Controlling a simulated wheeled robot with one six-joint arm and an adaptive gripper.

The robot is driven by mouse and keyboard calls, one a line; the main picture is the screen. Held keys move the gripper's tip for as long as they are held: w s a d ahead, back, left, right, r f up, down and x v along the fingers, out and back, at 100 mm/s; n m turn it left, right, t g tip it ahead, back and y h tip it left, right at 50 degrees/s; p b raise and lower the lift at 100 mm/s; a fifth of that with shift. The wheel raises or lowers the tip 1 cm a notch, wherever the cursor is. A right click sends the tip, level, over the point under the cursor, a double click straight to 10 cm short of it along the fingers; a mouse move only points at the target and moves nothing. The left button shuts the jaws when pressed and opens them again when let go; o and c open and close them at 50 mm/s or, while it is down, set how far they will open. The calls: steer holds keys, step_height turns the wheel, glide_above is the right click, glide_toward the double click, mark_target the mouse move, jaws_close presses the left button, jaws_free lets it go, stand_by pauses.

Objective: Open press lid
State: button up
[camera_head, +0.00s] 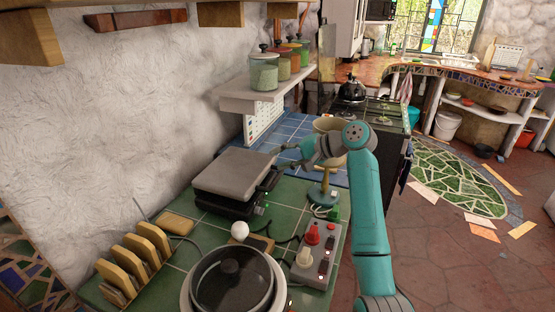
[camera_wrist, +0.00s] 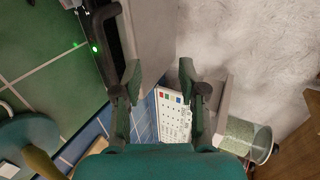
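The press (camera_head: 228,202) stands on the green tiled counter, with a flat grey lid (camera_head: 236,172) over a black lower body. The lid lies down over the body. A dark handle (camera_head: 270,181) shows along its right side; in the wrist view the handle (camera_wrist: 97,32) is at the upper left, beside a small green light. My gripper (camera_head: 280,158) is just right of the lid's far right corner. In the wrist view my gripper (camera_wrist: 160,72) is open and empty, its fingers apart with part of the grey lid (camera_wrist: 150,35) seen between them. Whether a finger touches the lid I cannot tell.
A shelf with jars (camera_head: 264,72) hangs behind the press. A control box (camera_head: 318,257), a lidded pan (camera_head: 232,285) and a toast rack (camera_head: 135,262) stand in front. Blue tiles lie behind.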

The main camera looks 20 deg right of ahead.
steer(key=v, duration=0.7)
steer(key=shift+s+d, duration=0.15)
steer(key=shift+d, duration=0.05)
stand_by(0.5)
steer(key=shift+r, duration=0.1)
stand_by(0.4)
